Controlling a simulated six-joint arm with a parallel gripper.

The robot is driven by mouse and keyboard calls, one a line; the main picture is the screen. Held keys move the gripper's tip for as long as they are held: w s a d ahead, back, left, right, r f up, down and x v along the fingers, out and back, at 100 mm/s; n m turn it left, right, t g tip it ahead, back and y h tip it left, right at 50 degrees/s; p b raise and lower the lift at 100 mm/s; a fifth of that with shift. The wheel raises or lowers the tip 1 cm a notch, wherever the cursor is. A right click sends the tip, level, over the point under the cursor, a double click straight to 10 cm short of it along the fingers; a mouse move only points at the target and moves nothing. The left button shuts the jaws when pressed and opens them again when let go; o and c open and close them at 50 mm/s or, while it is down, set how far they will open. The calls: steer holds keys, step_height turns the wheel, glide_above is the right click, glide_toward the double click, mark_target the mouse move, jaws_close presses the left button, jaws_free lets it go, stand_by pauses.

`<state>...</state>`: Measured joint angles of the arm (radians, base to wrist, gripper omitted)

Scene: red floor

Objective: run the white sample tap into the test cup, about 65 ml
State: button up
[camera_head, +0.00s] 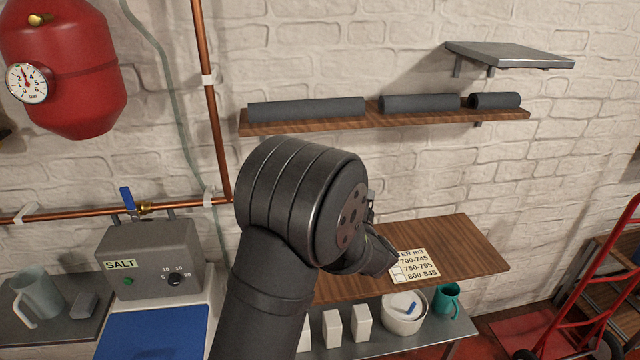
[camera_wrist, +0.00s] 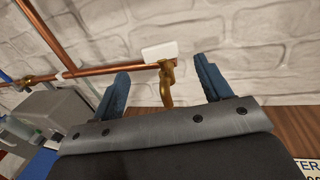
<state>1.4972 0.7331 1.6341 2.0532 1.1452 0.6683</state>
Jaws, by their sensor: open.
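The sample tap shows in the wrist view, with a white handle (camera_wrist: 160,52) on a brass body (camera_wrist: 168,78) at the end of a copper pipe. My gripper (camera_wrist: 161,66) is open, with one blue finger on each side of the tap; nothing is held. I cannot tell how far the tap lies beyond the fingertips. In the head view my own arm hides the tap. I cannot tell which vessel is the test cup. A teal mug (camera_head: 447,299) stands at the right end of the lower bench, and a grey translucent jug (camera_head: 38,294) stands at the left.
A wooden shelf (camera_head: 455,250) carries a printed card (camera_head: 415,265). Below it are white blocks (camera_head: 332,327) and a white pot (camera_head: 403,322). The grey salt box (camera_head: 150,255) is at left, with a blue-handled valve (camera_head: 127,198) above. A red hand truck (camera_head: 600,290) stands at right.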

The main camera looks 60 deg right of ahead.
steer(key=x, duration=0.9)
steer(key=shift+w+d, duration=0.1)
steer(key=shift+w, duration=0.15)
steer(key=c, duration=1)
steer(key=shift+s+d+m+g+h, duration=0.15)
steer(key=shift+m+g+h, duration=1.1)
steer(key=shift+h, duration=0.35)
steer(key=o, duration=1)
steer(key=shift+s, duration=0.1)
steer(key=v, duration=1.7)
steer(key=shift+a, duration=0.2)
